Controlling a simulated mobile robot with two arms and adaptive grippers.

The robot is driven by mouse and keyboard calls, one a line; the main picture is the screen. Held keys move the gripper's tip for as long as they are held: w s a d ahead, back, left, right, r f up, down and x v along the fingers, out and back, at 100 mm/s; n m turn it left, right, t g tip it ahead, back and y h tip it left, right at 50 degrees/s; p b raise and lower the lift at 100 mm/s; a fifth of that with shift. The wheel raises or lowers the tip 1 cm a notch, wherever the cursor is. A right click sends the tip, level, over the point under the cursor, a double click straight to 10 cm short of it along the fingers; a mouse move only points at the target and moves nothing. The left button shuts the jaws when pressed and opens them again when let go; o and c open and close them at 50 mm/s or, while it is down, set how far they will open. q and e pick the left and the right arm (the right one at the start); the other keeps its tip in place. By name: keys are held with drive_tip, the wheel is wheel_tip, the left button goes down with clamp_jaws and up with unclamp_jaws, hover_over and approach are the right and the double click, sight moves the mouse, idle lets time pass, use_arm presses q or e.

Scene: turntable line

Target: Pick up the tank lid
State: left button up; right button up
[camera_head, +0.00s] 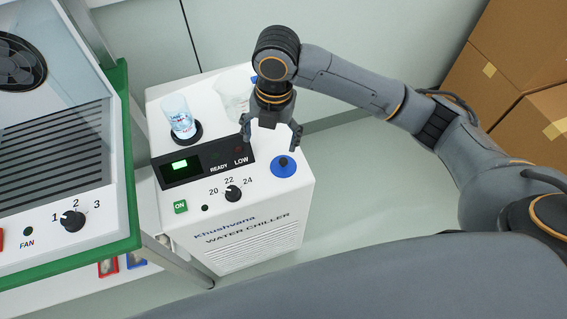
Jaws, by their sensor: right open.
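The tank lid, a round blue disc with a dark blue knob in its middle (284,168), lies on the top of the white water chiller (250,232), near its right edge. My right gripper (271,143) points down over the chiller top with its fingers spread. It is empty and appears just behind and left of the lid, not around the knob. How high it is above the lid I cannot tell. My left gripper is not in view.
A clear cup with blue markings (178,115) stands in a dark ring at the chiller's back left. A clear beaker (232,95) stands behind my right gripper, partly hidden. A green-edged fan unit (128,170) is at left. Cardboard boxes (500,65) are stacked at right.

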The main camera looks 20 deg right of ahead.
wheel_tip(320, 180, up, 2)
drive_tip(key=w+d+n+h, duration=0.1)
drive_tip(key=d+n, duration=0.1)
drive_tip(key=d, duration=0.1)
hover_over(284, 161)
drive_tip(key=w, duration=0.1)
drive_tip(key=f, duration=0.8)
drive_tip(key=shift+a, duration=0.3)
drive_tip(key=f, duration=0.4)
drive_tip(key=shift+s+d, duration=0.3)
drive_tip(key=shift+s, duration=0.1)
drive_tip(key=shift+w+f, duration=0.1)
drive_tip(key=shift+f, duration=0.5)
clamp_jaws()
